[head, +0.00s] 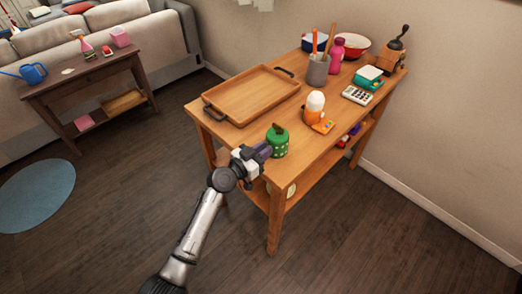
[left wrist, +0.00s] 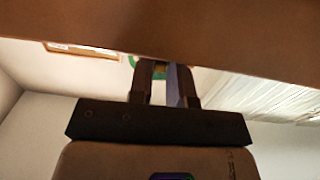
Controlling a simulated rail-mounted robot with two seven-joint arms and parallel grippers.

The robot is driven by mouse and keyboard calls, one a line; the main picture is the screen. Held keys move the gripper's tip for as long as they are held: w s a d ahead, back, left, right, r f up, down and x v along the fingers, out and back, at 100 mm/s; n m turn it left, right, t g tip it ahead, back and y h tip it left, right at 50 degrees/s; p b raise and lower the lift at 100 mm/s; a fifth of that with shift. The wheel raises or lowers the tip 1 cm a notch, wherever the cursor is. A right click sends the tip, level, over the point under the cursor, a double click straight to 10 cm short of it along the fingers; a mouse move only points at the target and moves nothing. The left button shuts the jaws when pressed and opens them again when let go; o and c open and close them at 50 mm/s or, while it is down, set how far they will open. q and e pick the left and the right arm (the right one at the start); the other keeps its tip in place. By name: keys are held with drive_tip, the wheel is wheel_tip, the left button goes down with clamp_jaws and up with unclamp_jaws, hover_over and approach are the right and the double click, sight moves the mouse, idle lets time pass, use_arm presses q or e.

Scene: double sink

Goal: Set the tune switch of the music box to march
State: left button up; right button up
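My left gripper (head: 262,152) is at the near left edge of the wooden table, right beside a green canister (head: 278,141) with white dots and a dark knob. In the left wrist view the two fingers of my left gripper (left wrist: 165,72) stand apart, with a bit of green (left wrist: 160,70) showing beyond their tips. Nothing is clearly held; I cannot tell whether a finger touches the canister. I cannot tell for sure whether the canister is the music box. No tune switch or march marking is readable. My right gripper is out of view.
The table (head: 335,143) also holds a wooden tray (head: 256,96), an orange egg cup with an egg (head: 315,104), a calculator (head: 357,95), a teal box (head: 368,79), a grinder (head: 391,56), a grey utensil cup (head: 317,72) and bowls.

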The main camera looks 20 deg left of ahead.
use_arm(q)
drive_tip(key=o, duration=0.3)
drive_tip(key=shift+o, duration=0.2)
drive_tip(key=shift+s+a, duration=0.35)
drive_tip(key=p+v, duration=0.1)
drive_tip(key=v, duration=1.1)
drive_tip(key=shift+s, duration=0.45)
